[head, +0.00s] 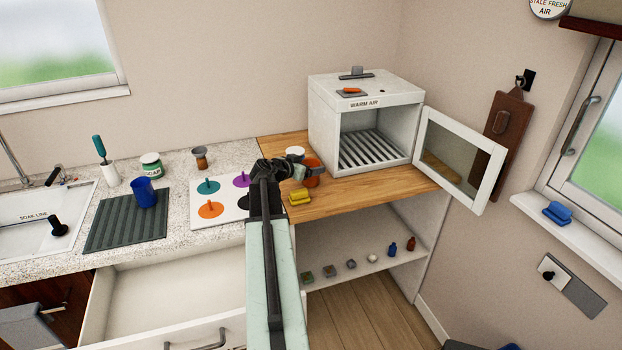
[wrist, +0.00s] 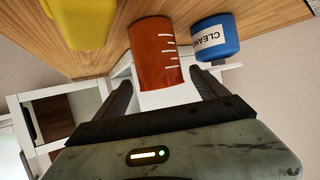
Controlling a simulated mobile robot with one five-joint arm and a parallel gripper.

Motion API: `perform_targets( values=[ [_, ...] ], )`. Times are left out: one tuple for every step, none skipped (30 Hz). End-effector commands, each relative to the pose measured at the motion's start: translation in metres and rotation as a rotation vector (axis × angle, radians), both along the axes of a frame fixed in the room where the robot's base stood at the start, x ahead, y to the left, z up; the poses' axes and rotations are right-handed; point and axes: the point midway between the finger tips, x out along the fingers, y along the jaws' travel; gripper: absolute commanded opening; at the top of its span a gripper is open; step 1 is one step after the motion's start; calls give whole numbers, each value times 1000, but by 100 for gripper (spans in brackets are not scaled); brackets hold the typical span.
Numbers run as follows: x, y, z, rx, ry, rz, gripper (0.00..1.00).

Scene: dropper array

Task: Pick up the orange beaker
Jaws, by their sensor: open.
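The orange beaker (head: 313,175) stands on the wooden counter, just right of my gripper (head: 287,168) and partly hidden by it in the head view. In the wrist view the orange beaker (wrist: 157,52), with white measuring marks, appears ahead of and between the two fingers of my gripper (wrist: 162,82). The fingers are open and spread to either side of it. I cannot tell whether they touch it.
An open drawer (head: 170,295) is below the left counter.

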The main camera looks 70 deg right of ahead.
Motion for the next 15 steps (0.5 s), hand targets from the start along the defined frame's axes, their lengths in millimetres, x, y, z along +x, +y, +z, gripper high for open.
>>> perform_targets(
  values=[
    [0,-2,-1,0,0,0,83],
    [-1,-4,-3,0,0,0,83],
    [-1,-8,-6,0,0,-1,83],
    [-2,-12,-9,0,0,-1,83],
    [-3,-16,-12,0,0,-1,83],
    [-4,-23,-16,0,0,0,83],
    [-5,-28,-19,1,0,-1,83],
    [-7,-33,-21,1,0,-1,83],
    [-8,-39,-23,1,0,-1,83],
    [-9,-42,-24,1,0,-1,83],
    [-10,-44,-24,1,0,0,83],
    [-11,-45,-24,1,0,0,83],
    [-11,-45,-23,1,0,0,83],
    [-11,-45,-23,1,-1,1,83],
    [-11,-45,-22,1,-1,1,83]
  ],
)
